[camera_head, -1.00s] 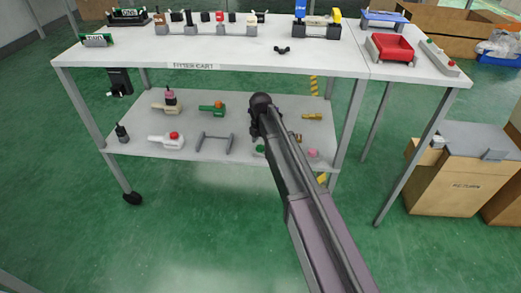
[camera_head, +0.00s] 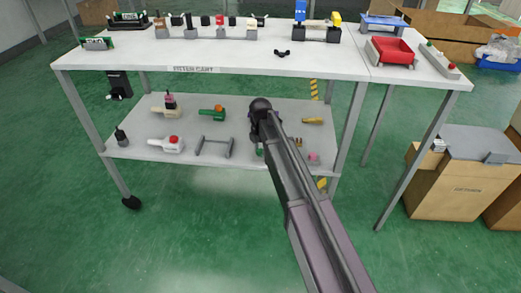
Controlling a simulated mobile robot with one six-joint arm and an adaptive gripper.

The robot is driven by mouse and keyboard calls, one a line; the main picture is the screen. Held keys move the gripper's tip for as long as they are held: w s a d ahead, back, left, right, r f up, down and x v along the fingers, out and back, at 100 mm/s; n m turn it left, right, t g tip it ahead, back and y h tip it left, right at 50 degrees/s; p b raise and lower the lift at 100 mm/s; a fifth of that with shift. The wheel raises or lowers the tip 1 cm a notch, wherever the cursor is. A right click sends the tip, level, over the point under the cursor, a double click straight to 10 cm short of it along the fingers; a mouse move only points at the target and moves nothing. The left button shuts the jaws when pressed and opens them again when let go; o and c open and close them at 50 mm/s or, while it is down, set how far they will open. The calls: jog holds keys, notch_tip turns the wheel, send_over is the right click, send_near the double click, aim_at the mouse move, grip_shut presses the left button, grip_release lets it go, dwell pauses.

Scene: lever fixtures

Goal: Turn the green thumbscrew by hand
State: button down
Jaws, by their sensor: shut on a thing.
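My gripper (camera_head: 261,116) is at the end of my dark arm, over the right half of the cart's lower shelf (camera_head: 190,150). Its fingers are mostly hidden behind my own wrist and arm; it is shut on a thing. A small bit of green (camera_head: 259,152) shows just beneath it, at the left edge of my arm. This appears to be the green thumbscrew, mostly hidden, and how it sits between the fingers cannot be seen.
A green tool with an orange end (camera_head: 212,113), a grey handle frame (camera_head: 216,146) and a white bottle (camera_head: 168,144) lie left on the shelf. A yellow piece (camera_head: 312,121) and a pink piece (camera_head: 313,158) lie right.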

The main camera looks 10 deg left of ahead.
jog(key=shift+m, duration=0.5)
jog(key=m, duration=0.3)
jog(key=shift+m, duration=0.3)
jog(key=m, duration=0.4)
jog(key=shift+m, duration=0.3)
jog(key=m, duration=0.4)
jog(key=shift+m, duration=0.3)
jog(key=m, duration=1.1)
jog(key=shift+m, duration=0.4)
jog(key=m, duration=0.6)
jog(key=shift+s+m, duration=0.1)
jog(key=shift+m, duration=0.3)
